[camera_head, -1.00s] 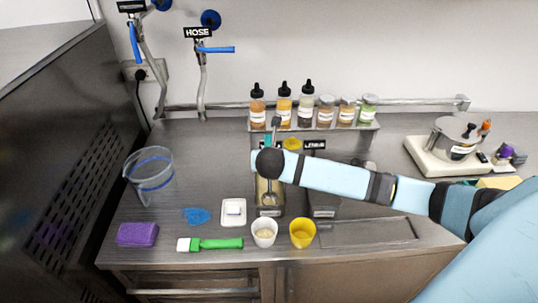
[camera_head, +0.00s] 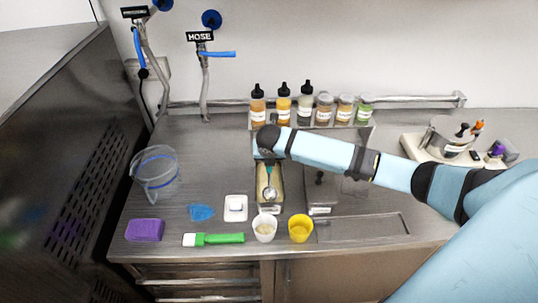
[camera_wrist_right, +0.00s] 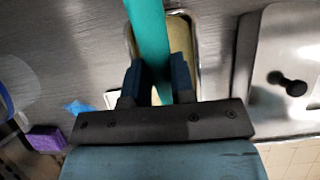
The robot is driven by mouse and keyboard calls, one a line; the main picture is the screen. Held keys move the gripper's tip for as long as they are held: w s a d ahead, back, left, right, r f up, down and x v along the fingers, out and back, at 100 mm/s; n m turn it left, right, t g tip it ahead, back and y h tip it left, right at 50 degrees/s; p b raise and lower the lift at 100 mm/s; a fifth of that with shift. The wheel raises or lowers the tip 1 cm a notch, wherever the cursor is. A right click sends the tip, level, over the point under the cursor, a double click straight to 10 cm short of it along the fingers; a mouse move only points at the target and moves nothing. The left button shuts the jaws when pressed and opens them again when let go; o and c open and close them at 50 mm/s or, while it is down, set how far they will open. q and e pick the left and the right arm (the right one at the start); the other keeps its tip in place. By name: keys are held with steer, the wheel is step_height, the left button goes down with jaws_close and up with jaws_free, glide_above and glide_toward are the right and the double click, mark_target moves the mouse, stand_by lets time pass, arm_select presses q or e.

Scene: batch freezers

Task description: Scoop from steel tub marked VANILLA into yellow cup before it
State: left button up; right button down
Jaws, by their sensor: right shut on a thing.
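My right gripper (camera_wrist_right: 158,85) is shut on the teal handle of a scoop (camera_wrist_right: 150,35). In the head view my arm's dark wrist hides the gripper, and the scoop's metal bowl (camera_head: 269,194) shows over the open steel tub (camera_head: 258,200) of cream-coloured food. I cannot tell how deep the bowl sits or whether it holds anything. The tub's front label is too small to read. The yellow cup (camera_head: 301,228) stands upright at the front, before the lidded steel tub (camera_head: 321,195). My left gripper is out of view.
A purple sponge (camera_head: 145,230), green-handled brush (camera_head: 215,239), blue cloth (camera_head: 201,212) and white square dish (camera_head: 235,208) lie left of the cups. A clear pitcher (camera_head: 155,173) stands farther left. Several bottles and jars (camera_head: 305,104) line the rear shelf. A mixer-like device (camera_head: 448,140) stands right.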

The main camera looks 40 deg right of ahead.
steer(key=shift+w+d+r, duration=0.15)
steer(key=shift+w+r, duration=0.05)
steer(key=shift+r, duration=0.85)
steer(key=shift+w+d+r, duration=0.15)
steer(key=shift+w+r, duration=0.1)
steer(key=shift+r, duration=0.6)
steer(key=shift+w+d+r+g+y, duration=0.2)
steer(key=shift+w+d+g+y, duration=0.1)
steer(key=shift+w+g, duration=0.15)
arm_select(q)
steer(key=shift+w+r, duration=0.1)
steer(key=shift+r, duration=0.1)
arm_select(e)
steer(key=shift+w+d+g+y, duration=0.25)
steer(key=shift+w+g+y, duration=0.15)
steer(key=shift+g, duration=0.25)
steer(key=shift+w+d+g+y, duration=0.3)
steer(key=shift+w+g, duration=0.1)
steer(key=shift+g, duration=0.2)
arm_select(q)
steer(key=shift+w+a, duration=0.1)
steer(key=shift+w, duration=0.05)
arm_select(e)
steer(key=shift+a, duration=0.1)
